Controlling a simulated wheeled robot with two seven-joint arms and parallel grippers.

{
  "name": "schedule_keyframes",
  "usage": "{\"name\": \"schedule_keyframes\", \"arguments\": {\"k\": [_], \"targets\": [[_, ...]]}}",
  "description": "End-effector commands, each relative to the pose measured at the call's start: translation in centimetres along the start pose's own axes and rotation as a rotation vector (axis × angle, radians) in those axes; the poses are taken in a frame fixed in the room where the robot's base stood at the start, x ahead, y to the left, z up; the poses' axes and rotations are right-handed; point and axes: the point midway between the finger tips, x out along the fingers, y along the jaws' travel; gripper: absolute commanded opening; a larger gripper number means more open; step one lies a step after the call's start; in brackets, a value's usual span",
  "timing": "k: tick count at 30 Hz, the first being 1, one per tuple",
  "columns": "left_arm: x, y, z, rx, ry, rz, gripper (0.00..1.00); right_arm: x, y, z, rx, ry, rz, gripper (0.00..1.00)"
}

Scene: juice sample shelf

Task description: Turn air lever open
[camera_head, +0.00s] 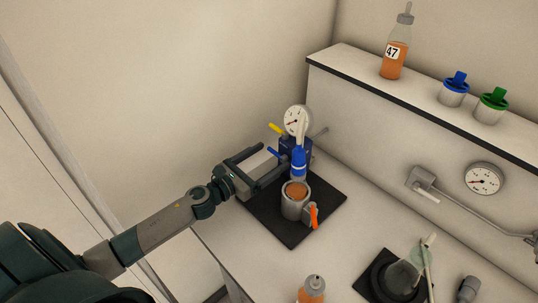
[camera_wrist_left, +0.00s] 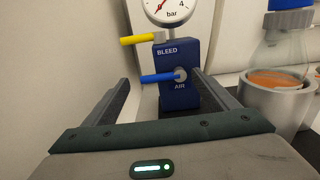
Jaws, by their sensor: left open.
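The blue air lever (camera_head: 273,152) sticks out to the left from a navy block marked AIR and BLEED. In the left wrist view the air lever (camera_wrist_left: 158,78) lies about level, its pivot on the block (camera_wrist_left: 178,97). The yellow bleed lever (camera_head: 276,129) sits above it and also points left. A pressure gauge (camera_head: 297,120) tops the block. My left gripper (camera_head: 274,161) is open and empty, its fingers reaching toward the block. In the wrist view the lever shows between the two fingers, beyond my palm; I cannot tell whether either finger touches it. My right gripper is not in view.
A metal cup (camera_head: 293,208) of orange juice with an orange handle (camera_head: 314,216) stands just right of my gripper on the black mat (camera_head: 262,222). A blue-and-clear fitting (camera_head: 299,160) is above it. The back shelf (camera_head: 420,105) holds bottle 47 (camera_head: 393,62) and two lidded jars.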

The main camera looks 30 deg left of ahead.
Motion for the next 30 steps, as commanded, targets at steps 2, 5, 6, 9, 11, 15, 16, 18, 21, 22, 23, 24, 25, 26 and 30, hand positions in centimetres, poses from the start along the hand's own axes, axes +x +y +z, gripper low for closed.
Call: {"name": "schedule_keyframes", "arguments": {"k": [2,5,6,9,11,15,16,18,21,22,23,24,25,26,30], "targets": [[0.46,-0.03,0.08,-0.001,0.000,0.000,0.80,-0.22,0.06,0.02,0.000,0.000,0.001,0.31],[0.68,-0.04,0.01,-0.001,0.000,0.000,0.80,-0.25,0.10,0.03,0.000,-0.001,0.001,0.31],[0.71,-0.04,-0.01,-0.001,0.000,0.000,0.80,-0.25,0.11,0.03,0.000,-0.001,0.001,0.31],[0.71,-0.04,-0.03,-0.001,0.000,0.000,0.80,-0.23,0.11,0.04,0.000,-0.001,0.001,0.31],[0.70,-0.04,-0.03,-0.001,0.000,0.000,0.80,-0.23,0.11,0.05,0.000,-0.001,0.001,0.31],[0.69,-0.03,-0.02,-0.001,0.000,0.000,0.63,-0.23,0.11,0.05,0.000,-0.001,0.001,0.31],[0.69,-0.03,-0.02,-0.001,0.000,0.000,0.56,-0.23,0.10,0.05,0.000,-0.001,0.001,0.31],[0.68,-0.03,-0.02,-0.001,0.000,0.000,0.40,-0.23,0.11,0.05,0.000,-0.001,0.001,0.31],[0.68,-0.03,-0.01,-0.001,0.000,0.000,0.21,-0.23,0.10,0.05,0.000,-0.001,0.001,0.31],[0.67,-0.02,-0.01,-0.001,0.000,0.000,0.21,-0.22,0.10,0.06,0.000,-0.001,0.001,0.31],[0.67,-0.01,-0.02,0.000,0.000,0.000,0.21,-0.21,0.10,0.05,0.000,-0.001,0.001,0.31],[0.66,0.02,-0.02,0.001,0.000,0.000,0.21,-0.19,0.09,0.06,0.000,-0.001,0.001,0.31],[0.65,0.06,-0.03,0.003,0.000,0.000,0.21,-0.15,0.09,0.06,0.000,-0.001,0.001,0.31],[0.63,0.12,-0.03,0.006,0.000,0.000,0.21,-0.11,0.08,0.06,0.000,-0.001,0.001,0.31],[0.45,0.62,-0.04,0.030,0.000,0.000,0.21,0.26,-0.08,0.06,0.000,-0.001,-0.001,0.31]]}}
